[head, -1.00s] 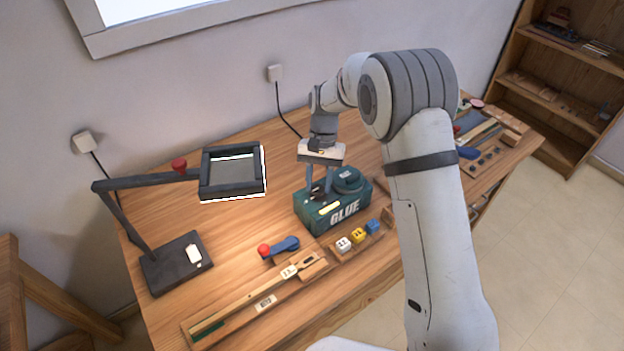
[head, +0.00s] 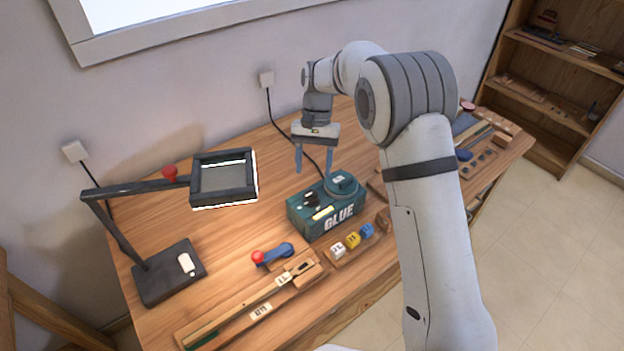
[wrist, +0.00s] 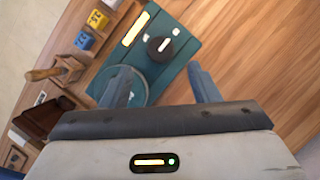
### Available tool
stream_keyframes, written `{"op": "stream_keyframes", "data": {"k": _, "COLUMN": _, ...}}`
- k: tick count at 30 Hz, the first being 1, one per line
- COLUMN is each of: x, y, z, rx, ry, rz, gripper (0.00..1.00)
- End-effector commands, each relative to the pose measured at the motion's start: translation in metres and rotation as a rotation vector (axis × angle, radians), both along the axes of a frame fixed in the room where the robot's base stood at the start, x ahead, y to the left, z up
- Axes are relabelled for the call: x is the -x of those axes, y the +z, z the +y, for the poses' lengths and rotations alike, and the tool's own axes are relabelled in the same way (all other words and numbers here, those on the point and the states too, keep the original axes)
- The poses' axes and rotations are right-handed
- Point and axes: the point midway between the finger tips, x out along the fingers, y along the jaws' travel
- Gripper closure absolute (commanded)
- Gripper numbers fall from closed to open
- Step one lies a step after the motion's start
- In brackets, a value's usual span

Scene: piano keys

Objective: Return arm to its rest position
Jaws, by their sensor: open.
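My gripper (head: 313,160) is open and empty. Its two blue fingers point down, above and a little behind the green glue box (head: 327,217) in the head view. In the wrist view, my gripper (wrist: 165,88) spreads its fingers with the glue box (wrist: 152,50) beyond them. The box has a dark knob (wrist: 160,48) and a round green lid (wrist: 125,88), partly hidden by one finger. My arm runs from the lower right of the head view, bent over the workbench.
A black lamp (head: 168,270) stands at the left of the wooden workbench (head: 225,240). A blue tool with a red ball (head: 272,254), a long wooden jig (head: 250,305) and white, yellow and blue dice (head: 353,239) lie in front of the box. A shelf (head: 545,95) stands at the right.

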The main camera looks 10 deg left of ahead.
Motion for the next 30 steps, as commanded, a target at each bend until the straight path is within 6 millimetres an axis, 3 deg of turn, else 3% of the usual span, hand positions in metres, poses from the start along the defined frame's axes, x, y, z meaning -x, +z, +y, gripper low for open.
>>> {"op": "stream_keyframes", "data": {"k": 6, "x": -0.006, "y": 0.014, "z": 0.000, "rx": 0.001, "ry": -0.001, "rz": 0.002, "gripper": 0.45}}
{"op": "stream_keyframes", "data": {"k": 20, "x": -0.005, "y": 0.016, "z": -0.002, "rx": 0.000, "ry": -0.002, "rz": -0.001, "gripper": 0.45}}
{"op": "stream_keyframes", "data": {"k": 25, "x": -0.001, "y": 0.040, "z": -0.028, "rx": -0.019, "ry": -0.015, "rz": -0.047, "gripper": 0.45}}
{"op": "stream_keyframes", "data": {"k": 30, "x": 0.017, "y": 0.081, "z": -0.083, "rx": -0.048, "ry": -0.035, "rz": -0.144, "gripper": 0.45}}
